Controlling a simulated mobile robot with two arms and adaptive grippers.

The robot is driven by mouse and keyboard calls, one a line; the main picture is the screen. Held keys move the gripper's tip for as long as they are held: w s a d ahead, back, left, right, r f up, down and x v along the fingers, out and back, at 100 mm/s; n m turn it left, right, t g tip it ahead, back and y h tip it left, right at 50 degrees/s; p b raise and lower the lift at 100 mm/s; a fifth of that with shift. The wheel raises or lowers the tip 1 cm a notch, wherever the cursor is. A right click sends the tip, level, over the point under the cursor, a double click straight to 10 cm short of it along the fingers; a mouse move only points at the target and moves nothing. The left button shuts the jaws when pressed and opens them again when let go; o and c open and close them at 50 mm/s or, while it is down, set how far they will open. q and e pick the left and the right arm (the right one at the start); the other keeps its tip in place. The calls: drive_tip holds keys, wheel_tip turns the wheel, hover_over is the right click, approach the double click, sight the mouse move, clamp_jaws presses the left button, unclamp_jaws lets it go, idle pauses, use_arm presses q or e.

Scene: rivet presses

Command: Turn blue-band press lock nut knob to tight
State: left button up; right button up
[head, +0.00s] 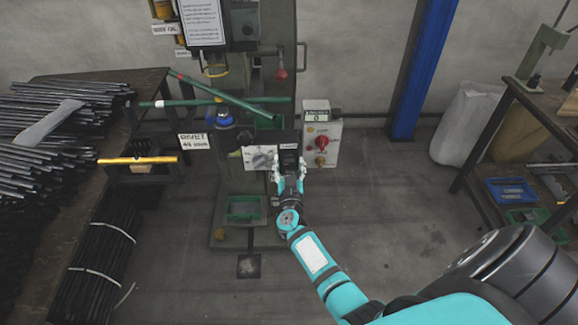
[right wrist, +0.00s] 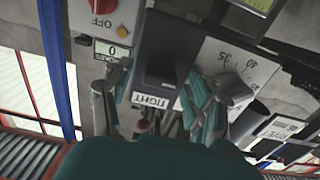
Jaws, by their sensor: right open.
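The press with the blue band (head: 222,116) stands at the centre of the head view. A black lock nut knob (right wrist: 161,72) shows in the right wrist view, with a white TIGHT label (right wrist: 152,101) on the near side of its dark plate. My right gripper (head: 289,167) is in front of the press at the dark panel (head: 289,141). In the right wrist view my right gripper (right wrist: 157,103) is open, one finger on each side of the knob and label. I cannot tell whether the fingers touch the knob. My left gripper is not in view.
A scaled plate with a grey knob (head: 262,158) is just left of my gripper. A control box with a red knob (head: 321,143) is just right. Green bars (head: 225,98) cross the press. A rod-laden bench (head: 95,80) stands left, a workbench (head: 540,110) right.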

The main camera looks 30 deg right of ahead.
drive_tip(key=c, duration=1.1)
drive_tip(key=shift+c, duration=0.2)
drive_tip(key=shift+m, duration=0.3)
drive_tip(key=m, duration=0.2)
drive_tip(key=shift+m, duration=0.4)
drive_tip(key=m, duration=0.4)
drive_tip(key=shift+f+m, duration=0.1)
drive_tip(key=shift+m, duration=0.2)
drive_tip(key=m+b, duration=0.1)
drive_tip(key=m, duration=0.3)
drive_tip(key=shift+m, duration=0.3)
drive_tip(key=m+b, duration=0.1)
drive_tip(key=m, duration=0.4)
drive_tip(key=shift+b, duration=0.3)
drive_tip(key=shift+m, duration=0.3)
